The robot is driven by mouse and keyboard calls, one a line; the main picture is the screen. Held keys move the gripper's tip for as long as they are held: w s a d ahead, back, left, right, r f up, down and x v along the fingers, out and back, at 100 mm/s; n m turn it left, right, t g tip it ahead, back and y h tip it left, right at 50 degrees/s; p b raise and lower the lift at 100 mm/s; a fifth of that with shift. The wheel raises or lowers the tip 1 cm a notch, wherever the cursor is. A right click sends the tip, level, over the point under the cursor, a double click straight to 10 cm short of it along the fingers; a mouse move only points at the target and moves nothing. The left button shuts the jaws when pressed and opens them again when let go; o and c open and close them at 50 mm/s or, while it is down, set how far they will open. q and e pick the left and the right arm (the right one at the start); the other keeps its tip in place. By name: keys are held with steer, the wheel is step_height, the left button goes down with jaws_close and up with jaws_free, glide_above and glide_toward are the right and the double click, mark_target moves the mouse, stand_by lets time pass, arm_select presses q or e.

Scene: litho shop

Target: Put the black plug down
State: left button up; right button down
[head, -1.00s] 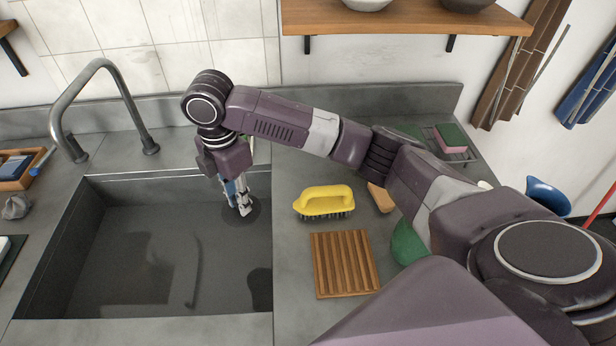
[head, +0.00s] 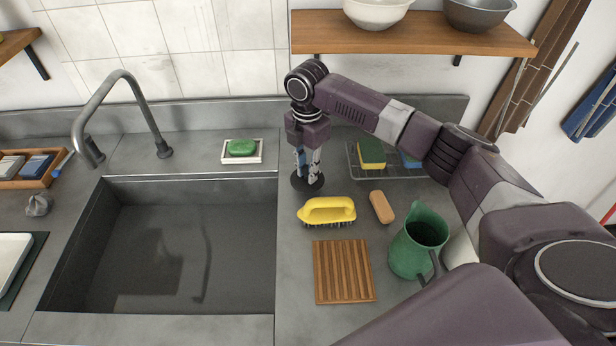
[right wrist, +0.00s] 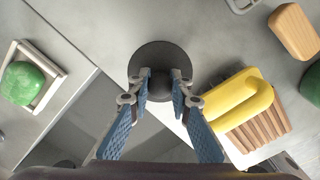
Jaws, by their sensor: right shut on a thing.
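The black plug (head: 298,184) is a dark round disc with a knob on top. My right gripper (head: 308,170) points down and is shut on the knob, over the grey counter right of the sink (head: 190,180). In the right wrist view the disc (right wrist: 158,54) shows flat beyond the fingertips (right wrist: 160,88), which close on the knob. I cannot tell whether the disc touches the counter or hangs just above it. My left gripper is not in view.
A yellow brush (head: 327,210) lies just in front of the plug. A wooden slatted rack (head: 343,270), a tan block (head: 381,207), a green jug (head: 418,245) and a wire rack with sponges (head: 372,153) stand nearby. A green soap (head: 242,148) sits behind the sink.

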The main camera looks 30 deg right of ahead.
mark_target(307, 168)
step_height(307, 168, down, 2)
steer(key=shift+s+f+p, duration=0.1)
steer(key=shift+f+p, duration=0.15)
steer(key=shift+p, duration=0.05)
steer(key=shift+f, duration=0.45)
steer(key=shift+f, duration=0.1)
steer(key=c, duration=1.8)
jaws_free()
steer(key=shift+o, duration=0.2)
step_height(307, 168, up, 12)
steer(key=shift+r+b, duration=0.15)
steer(key=shift+b, duration=0.9)
